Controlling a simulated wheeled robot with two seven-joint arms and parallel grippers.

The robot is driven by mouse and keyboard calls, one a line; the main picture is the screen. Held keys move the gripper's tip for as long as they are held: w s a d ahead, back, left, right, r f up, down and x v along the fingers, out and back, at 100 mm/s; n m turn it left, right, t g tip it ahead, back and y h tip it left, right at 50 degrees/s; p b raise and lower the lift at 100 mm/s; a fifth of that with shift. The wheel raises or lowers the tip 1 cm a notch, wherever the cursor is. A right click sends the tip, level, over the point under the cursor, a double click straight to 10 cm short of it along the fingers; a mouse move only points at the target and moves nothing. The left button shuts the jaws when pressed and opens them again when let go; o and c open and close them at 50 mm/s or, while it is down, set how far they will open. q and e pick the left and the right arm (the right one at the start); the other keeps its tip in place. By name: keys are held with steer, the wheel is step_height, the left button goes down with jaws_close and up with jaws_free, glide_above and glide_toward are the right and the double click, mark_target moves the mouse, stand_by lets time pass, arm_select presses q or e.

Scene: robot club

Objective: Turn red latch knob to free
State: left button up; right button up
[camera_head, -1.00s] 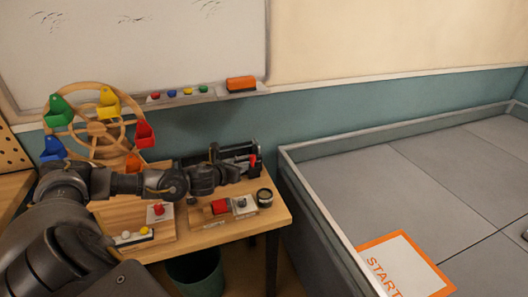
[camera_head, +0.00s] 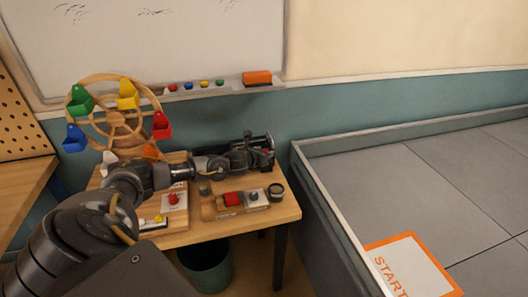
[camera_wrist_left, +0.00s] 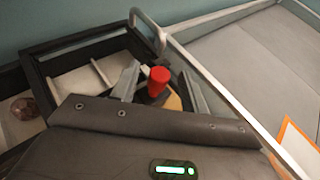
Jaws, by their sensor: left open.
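The red latch knob (camera_wrist_left: 159,80) stands up in the left wrist view, between the two grey fingers of my left gripper (camera_wrist_left: 160,88). The fingers are apart, with a gap visible on each side of the knob. A tan piece shows just beside its base. In the head view my left gripper (camera_head: 262,149) is at the dark-framed box at the table's back right corner and hides most of it. Only a trace of red shows at the gripper there. My right gripper is not in view.
A wheel with coloured buckets (camera_head: 117,121) stands at the left. A grey-walled arena (camera_head: 335,210) borders the table's right.

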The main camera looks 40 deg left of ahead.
arm_select(q)
steer(key=shift+w, duration=0.15)
steer(key=shift+f, duration=0.1)
jaws_close()
